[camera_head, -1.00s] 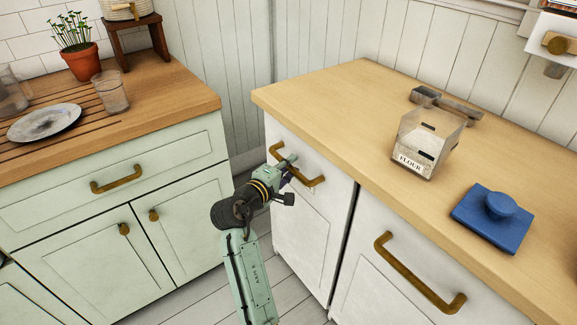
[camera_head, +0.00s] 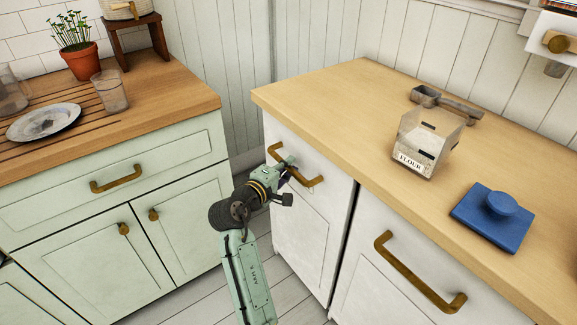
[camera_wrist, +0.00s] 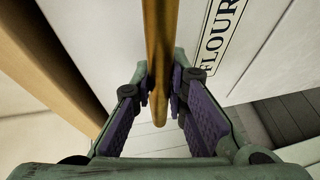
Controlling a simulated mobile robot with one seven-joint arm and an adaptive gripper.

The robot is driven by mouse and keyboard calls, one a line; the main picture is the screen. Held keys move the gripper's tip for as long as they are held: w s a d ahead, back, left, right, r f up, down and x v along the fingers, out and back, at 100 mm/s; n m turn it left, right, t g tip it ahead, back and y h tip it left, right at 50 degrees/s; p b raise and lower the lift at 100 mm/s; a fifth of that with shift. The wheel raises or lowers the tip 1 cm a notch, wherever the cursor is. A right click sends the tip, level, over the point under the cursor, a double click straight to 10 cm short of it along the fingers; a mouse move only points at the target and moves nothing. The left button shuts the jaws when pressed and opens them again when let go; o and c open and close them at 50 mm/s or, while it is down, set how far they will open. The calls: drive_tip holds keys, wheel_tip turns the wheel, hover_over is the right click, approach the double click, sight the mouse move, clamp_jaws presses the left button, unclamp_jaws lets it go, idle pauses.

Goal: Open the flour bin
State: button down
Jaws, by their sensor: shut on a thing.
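The flour bin (camera_head: 312,228) is a white front panel under the right counter, with a brass bar handle (camera_head: 315,181). In the head view its front looks shut, with no clear gap. In the wrist view a FLOUR label (camera_wrist: 222,38) shows on the white panel beside the brass handle (camera_wrist: 158,50). My gripper (camera_head: 289,169) is at the handle. In the wrist view my gripper (camera_wrist: 160,92) has its purple finger pads on both sides of the bar and is shut on it. My gripper hides part of the handle and the label in the head view.
A wooden counter (camera_head: 345,105) overhangs the bin. Another brass-handled front (camera_head: 410,280) is to the right. Floor shows below.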

drive_tip(key=s+a+f+t+b, duration=0.1)
drive_tip(key=s+a+f+b, duration=0.4)
drive_tip(key=s+a, duration=0.4)
drive_tip(key=s+a+f+n+t+h+b, duration=0.1)
drive_tip(key=s+a+f+b, duration=0.3)
drive_tip(key=s+a, duration=0.4)
drive_tip(key=a+f, duration=0.1)
drive_tip(key=a, duration=0.6)
drive_tip(key=shift+s+f+b, duration=0.35)
drive_tip(key=shift+f+b, duration=0.05)
drive_tip(key=shift+a, duration=0.1)
drive_tip(key=c, duration=1.6)
unclamp_jaws()
drive_tip(key=shift+o, duration=0.2)
drive_tip(key=v, duration=1.2)
drive_tip(key=shift+f, duration=0.25)
drive_tip(key=shift+w+a, duration=0.1)
drive_tip(key=shift+w, duration=0.05)
